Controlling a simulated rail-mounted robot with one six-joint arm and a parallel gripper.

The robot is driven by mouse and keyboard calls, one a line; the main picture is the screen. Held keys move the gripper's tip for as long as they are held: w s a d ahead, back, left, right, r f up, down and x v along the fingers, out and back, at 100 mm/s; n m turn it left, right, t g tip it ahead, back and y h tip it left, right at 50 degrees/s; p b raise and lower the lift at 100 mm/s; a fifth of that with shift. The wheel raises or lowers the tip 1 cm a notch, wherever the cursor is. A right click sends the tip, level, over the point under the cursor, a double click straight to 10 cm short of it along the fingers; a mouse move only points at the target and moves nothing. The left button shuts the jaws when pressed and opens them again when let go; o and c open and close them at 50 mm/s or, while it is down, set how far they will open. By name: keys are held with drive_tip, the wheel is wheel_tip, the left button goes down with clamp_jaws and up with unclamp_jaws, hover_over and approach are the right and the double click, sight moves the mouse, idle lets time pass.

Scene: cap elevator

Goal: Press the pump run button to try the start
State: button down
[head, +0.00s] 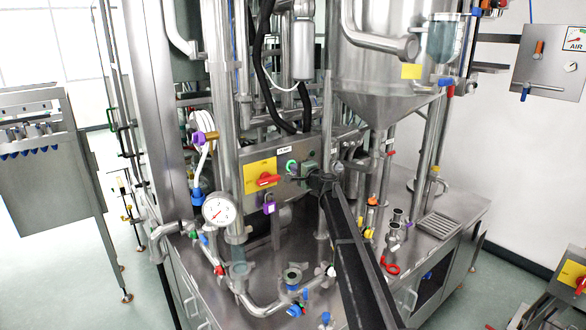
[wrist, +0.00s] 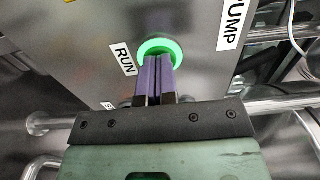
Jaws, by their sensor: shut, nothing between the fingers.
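The pump run button (wrist: 160,45) shows in the wrist view as a bright green lit ring beside a white RUN label (wrist: 123,59). It also shows in the head view as a small green ring (head: 291,166) on the front of the steel control box (head: 228,180). My gripper (wrist: 158,60) is shut and empty. Its purple fingertips are in front of the button and cover its middle and lower part. I cannot tell whether they touch it. In the head view my gripper (head: 303,170) reaches the box from the right.
A red rotary switch (head: 267,180) on a yellow plate sits left of the button, with a purple-bodied padlock (head: 268,208) below. A pressure gauge (head: 219,210) and pipes stand at front left. A vertical steel pipe (head: 327,110) rises close to my gripper.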

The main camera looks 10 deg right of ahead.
drive_tip(key=v, duration=0.5)
drive_tip(key=shift+s+d, duration=0.1)
drive_tip(key=shift+s, duration=0.05)
idle(0.4)
idle(0.4)
drive_tip(key=s+a+f+n+g, duration=0.3)
drive_tip(key=s+f+n+g, duration=0.15)
drive_tip(key=s, duration=0.55)
drive_tip(key=s+a+f+n+g, duration=0.2)
drive_tip(key=s+f+n+g, duration=0.3)
drive_tip(key=s, duration=0.5)
drive_tip(key=s+d+f+g+h, duration=0.1)
drive_tip(key=s+f+g+h, duration=0.1)
drive_tip(key=s, duration=0.8)
drive_tip(key=s+d+f+n+g+h, duration=0.1)
drive_tip(key=s+d+f+g+h, duration=0.1)
drive_tip(key=s, duration=0.9)
drive_tip(key=s+d+f+n+g+h+b, duration=0.1)
drive_tip(key=s+f+h, duration=0.3)
drive_tip(key=s, duration=0.7)
drive_tip(key=shift+d+f+g+h, duration=0.2)
drive_tip(key=shift+f+g+h, duration=0.15)
drive_tip(key=shift+g+h, duration=0.2)
